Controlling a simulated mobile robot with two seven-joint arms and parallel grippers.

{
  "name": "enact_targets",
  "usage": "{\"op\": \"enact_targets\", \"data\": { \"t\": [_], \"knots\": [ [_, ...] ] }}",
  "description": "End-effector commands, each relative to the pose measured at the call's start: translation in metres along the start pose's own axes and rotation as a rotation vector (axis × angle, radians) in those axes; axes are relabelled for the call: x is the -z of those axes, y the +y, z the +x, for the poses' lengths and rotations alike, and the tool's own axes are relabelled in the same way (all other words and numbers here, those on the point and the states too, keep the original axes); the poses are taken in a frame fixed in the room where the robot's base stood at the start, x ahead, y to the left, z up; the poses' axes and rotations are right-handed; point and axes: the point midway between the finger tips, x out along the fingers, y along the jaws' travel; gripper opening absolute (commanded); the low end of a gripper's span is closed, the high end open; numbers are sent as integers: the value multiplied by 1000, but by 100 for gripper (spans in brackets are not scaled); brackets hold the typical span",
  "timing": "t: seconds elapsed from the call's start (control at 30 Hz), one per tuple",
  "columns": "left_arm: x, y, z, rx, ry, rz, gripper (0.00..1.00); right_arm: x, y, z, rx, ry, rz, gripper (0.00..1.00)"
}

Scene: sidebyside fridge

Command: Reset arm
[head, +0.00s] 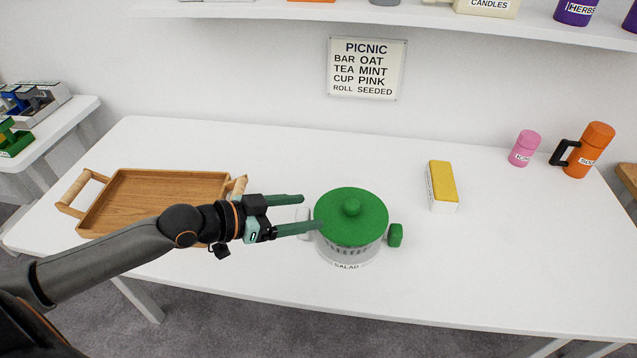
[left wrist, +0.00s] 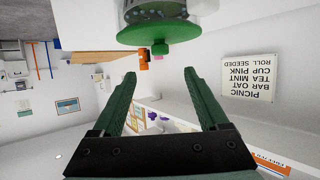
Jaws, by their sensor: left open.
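My left gripper (head: 305,212) reaches in from the left over the white table, its green fingers pointing right. It is open, with nothing between the fingers, and they also show spread apart in the left wrist view (left wrist: 163,95). The salad container (head: 350,235) with a green lid and green side handle stands upright just right of the fingertips. One fingertip overlaps the lid's left edge in the head view; I cannot tell whether it touches. The green lid also shows at the top of the left wrist view (left wrist: 158,28). My right gripper is not in view.
A wooden tray (head: 165,175) with two handles lies at the table's left, partly behind my arm. A yellow-topped box (head: 441,187), a pink cup (head: 524,148) and an orange flask (head: 590,150) stand to the right. A shelf (head: 400,12) runs above. The table's front right is clear.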

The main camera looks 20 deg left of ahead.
Motion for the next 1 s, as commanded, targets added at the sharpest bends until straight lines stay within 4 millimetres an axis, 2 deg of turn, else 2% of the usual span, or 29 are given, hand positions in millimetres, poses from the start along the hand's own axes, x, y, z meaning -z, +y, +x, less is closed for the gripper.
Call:
{"op": "enact_targets", "data": {
  "t": [0.17, 0.23, 0.37, 0.47, 0.6, 0.7, 1.0],
  "knots": [
    [-2, 1, 0, -1, -4, -1, 77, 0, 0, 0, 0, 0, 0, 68],
    [-8, 7, 2, -4, -22, -3, 77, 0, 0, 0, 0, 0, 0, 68],
    [-39, 34, 5, -8, -113, -12, 77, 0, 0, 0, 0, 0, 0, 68],
    [-73, 60, 3, 12, -227, -26, 77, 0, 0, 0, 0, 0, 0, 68],
    [-114, 86, -10, 82, -404, -69, 77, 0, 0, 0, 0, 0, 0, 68],
    [-135, 97, -24, 139, -511, -109, 77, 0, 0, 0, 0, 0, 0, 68],
    [-173, 117, -68, 279, -753, -244, 77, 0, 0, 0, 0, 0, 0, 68]
  ]
}}
